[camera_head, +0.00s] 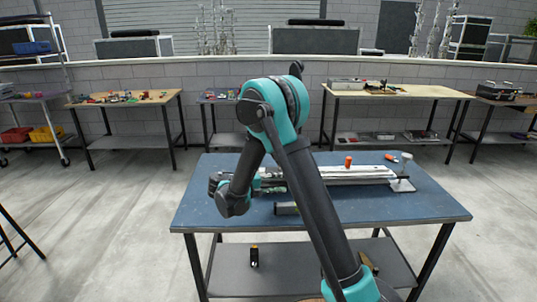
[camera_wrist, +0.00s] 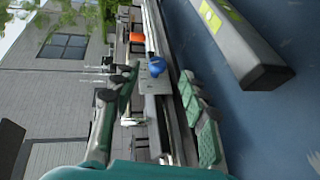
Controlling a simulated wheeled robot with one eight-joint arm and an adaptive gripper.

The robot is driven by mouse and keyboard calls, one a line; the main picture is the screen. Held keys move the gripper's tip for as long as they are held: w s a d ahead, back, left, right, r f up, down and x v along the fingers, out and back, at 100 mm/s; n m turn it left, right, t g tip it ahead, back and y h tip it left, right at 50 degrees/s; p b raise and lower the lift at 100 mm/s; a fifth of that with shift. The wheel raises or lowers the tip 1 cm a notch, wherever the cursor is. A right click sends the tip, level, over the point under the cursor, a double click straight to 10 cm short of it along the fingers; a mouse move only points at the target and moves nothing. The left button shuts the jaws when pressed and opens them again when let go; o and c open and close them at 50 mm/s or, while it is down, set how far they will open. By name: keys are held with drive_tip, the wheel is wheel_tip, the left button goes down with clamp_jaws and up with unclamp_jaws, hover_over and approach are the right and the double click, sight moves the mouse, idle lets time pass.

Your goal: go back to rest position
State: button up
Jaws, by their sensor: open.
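My gripper (camera_wrist: 158,78) is open in the wrist view. One dark and teal finger is on the left and one finger with green pads is on the right. A blue knob (camera_wrist: 156,66) and a metal plate show in the gap beyond the fingers, and nothing is clamped between them. In the head view my arm is bent over the blue table (camera_head: 420,208), with its wrist low at the table's left side.
A long silver metal assembly (camera_head: 345,176) lies across the table. An orange piece (camera_head: 348,161) stands by it. Benches (camera_head: 125,101) line the back wall.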

drive_tip(key=s+d+y, duration=0.1)
drive_tip(key=d, duration=0.1)
drive_tip(key=s+d+g+y, duration=0.1)
drive_tip(key=d, duration=0.2)
drive_tip(key=s+d, duration=0.1)
drive_tip(key=d, duration=0.2)
drive_tip(key=shift+s+g+y, duration=0.3)
drive_tip(key=shift+s+y, duration=0.05)
drive_tip(key=shift+y, duration=0.05)
drive_tip(key=s+d+y, duration=0.1)
drive_tip(key=s, duration=0.1)
drive_tip(key=s+d+f+y, duration=0.1)
drive_tip(key=s+d, duration=0.1)
drive_tip(key=s, duration=0.1)
drive_tip(key=s+d+g+y, duration=0.1)
drive_tip(key=s+d, duration=0.1)
drive_tip(key=shift+s+d+f+m+y, duration=0.2)
drive_tip(key=shift+s+f+m+y, duration=0.1)
drive_tip(key=shift+s+f+y, duration=0.1)
drive_tip(key=s+a+f+m+y, duration=0.1)
drive_tip(key=s+f+y, duration=0.1)
drive_tip(key=s, duration=0.6)
drive_tip(key=s+a+f+m+y, duration=0.1)
drive_tip(key=s+f+m+y, duration=0.1)
drive_tip(key=s+y, duration=0.3)
drive_tip(key=s, duration=0.3)
drive_tip(key=shift+t+y, duration=0.3)
drive_tip(key=shift+t, duration=0.1)
drive_tip(key=shift+f, duration=0.1)
drive_tip(key=shift+c, duration=0.2)
